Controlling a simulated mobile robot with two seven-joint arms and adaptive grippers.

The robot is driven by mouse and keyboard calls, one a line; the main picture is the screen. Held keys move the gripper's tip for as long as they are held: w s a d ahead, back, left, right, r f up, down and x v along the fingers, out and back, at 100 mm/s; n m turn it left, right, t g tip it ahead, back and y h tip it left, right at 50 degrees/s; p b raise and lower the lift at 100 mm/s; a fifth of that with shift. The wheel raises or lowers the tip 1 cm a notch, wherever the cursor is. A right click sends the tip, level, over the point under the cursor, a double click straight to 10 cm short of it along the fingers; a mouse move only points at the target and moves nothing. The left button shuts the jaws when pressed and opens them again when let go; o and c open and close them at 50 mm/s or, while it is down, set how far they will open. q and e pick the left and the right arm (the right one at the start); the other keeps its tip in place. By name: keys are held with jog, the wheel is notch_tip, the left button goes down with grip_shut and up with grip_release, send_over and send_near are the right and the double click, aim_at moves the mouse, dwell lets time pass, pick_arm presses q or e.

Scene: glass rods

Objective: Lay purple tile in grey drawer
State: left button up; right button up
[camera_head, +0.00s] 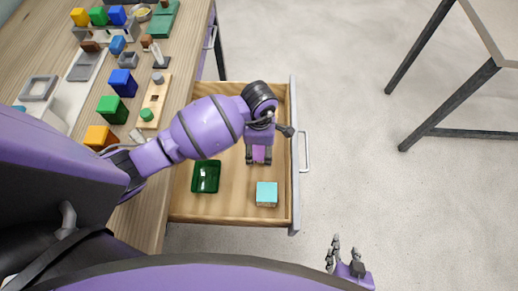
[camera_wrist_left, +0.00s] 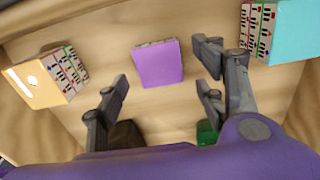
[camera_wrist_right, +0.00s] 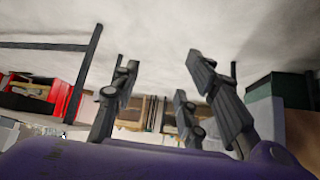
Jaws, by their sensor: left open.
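The grey drawer (camera_head: 295,205) is pulled out and has a wooden floor inside. The purple tile (camera_wrist_left: 158,63) appears in the left wrist view, apart from both sets of fingers, and looks to be on the drawer floor. In the head view a bit of purple tile (camera_head: 259,154) shows between the fingertips. My left gripper (camera_head: 258,161) is open and points down over the drawer. Its fingers (camera_wrist_left: 165,88) are spread wide. My right gripper (camera_head: 346,258) is outside the drawer, over the floor, with its fingers (camera_wrist_right: 175,80) apart and nothing between them.
A green bin (camera_head: 205,177) and a cyan block (camera_head: 266,194) are in the drawer. A pale orange block (camera_wrist_left: 45,77) with patterned sides also shows in the left wrist view. The worktop (camera_head: 187,62) at left holds several coloured blocks and trays. Another table (camera_head: 497,28) stands at upper right.

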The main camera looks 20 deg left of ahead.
aim_at(259, 153)
pick_arm(q)
notch_tip(259, 153, up, 10)
dwell(0.3)
